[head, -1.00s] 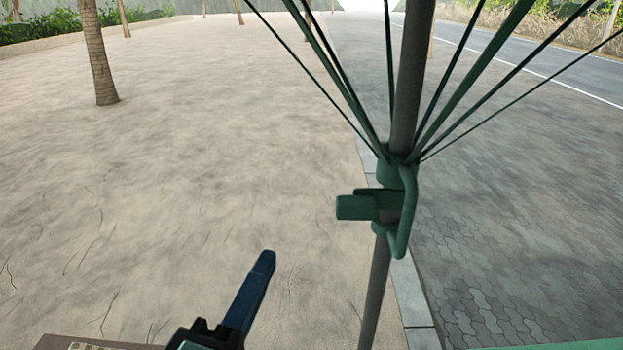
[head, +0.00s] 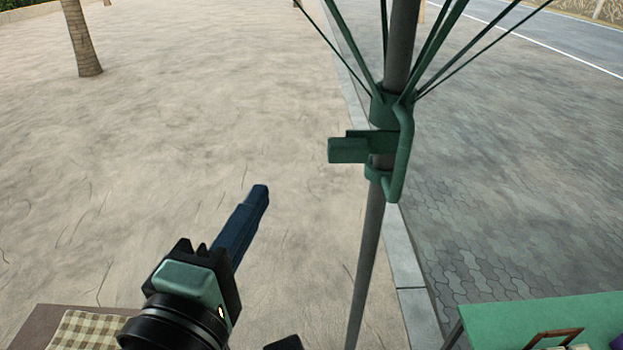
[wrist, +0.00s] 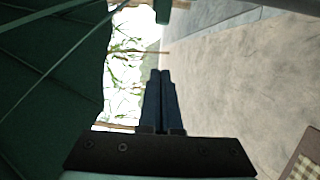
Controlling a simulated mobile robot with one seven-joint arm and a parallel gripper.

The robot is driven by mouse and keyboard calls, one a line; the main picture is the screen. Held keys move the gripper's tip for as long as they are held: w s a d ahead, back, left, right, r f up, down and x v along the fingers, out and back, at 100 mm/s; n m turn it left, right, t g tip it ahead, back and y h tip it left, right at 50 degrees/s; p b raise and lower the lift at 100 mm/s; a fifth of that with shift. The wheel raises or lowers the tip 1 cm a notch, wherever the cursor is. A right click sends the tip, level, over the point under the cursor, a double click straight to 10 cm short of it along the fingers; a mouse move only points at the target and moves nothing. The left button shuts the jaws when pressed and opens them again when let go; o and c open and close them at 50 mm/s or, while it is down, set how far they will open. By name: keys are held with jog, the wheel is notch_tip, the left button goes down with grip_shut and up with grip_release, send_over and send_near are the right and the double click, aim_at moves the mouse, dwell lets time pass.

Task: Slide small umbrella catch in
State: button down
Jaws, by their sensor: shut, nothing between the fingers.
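The small umbrella catch (head: 347,149) is a green block sticking out to the left from the green collar on the grey umbrella pole (head: 365,270). A green loop handle (head: 403,150) is on the collar's right side. My gripper (head: 261,190) is shut and empty, to the left of the catch and lower in the head view, apart from it. In the wrist view the closed dark fingers (wrist: 160,74) point up, and a green piece (wrist: 163,10), probably the catch, shows at the top edge.
Green umbrella ribs (head: 440,50) spread upward from the collar. A green table (head: 550,320) stands at lower right, and a checked cloth (head: 88,330) lies on a brown surface at lower left. A palm trunk (head: 80,40) is at upper left. Sandy ground lies between.

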aim_at(348, 150)
jog(key=b, duration=0.3)
jog(key=shift+w+d+f, duration=0.1)
jog(key=shift+w+f, duration=0.15)
jog(key=shift+w, duration=0.15)
jog(key=shift+b, duration=0.65)
jog(key=w+d+p, duration=0.4)
jog(key=w+d, duration=0.2)
jog(key=w, duration=0.1)
jog(key=shift+w+r+p, duration=0.25)
jog(key=shift+r+p, duration=0.05)
